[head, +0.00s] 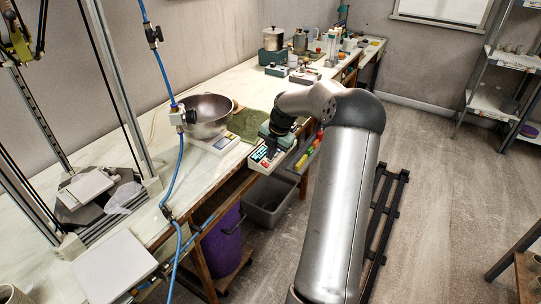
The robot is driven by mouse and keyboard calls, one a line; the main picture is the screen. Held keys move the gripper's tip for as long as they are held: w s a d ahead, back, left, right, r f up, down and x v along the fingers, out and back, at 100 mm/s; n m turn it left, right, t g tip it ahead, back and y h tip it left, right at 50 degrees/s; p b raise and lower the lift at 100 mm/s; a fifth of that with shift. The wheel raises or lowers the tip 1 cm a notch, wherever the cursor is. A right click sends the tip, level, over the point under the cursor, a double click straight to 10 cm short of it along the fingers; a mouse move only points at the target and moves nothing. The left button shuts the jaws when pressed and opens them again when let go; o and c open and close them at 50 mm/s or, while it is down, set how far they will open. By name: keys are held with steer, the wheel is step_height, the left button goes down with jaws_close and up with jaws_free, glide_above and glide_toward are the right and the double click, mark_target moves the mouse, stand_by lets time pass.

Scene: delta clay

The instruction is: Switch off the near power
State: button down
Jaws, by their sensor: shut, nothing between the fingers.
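A light box with small red and teal keys or switches (258,163) lies at the front edge of the long bench, in the middle of the head view. It is the nearest thing that looks like a power unit, but its labels are too small to read. My gripper (270,151) points down over this box, with its fingers shut and empty. The gripper and wrist hide part of the box. I cannot tell whether the fingertips touch it, or which way any switch is set.
A metal bowl (208,125) sits on a white scale (222,143) left of the gripper. A green mat (247,124) lies behind. Small devices (304,76) stand farther along the bench (165,82). A grey bin (268,201) and purple bucket (222,243) are below. A blue hose (179,165) hangs left.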

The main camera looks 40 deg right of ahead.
steer(key=a+b+v, duration=0.1)
steer(key=v, duration=0.9)
steer(key=shift+d+b, duration=0.4)
steer(key=shift+d, duration=0.05)
steer(key=shift+w+r, duration=0.1)
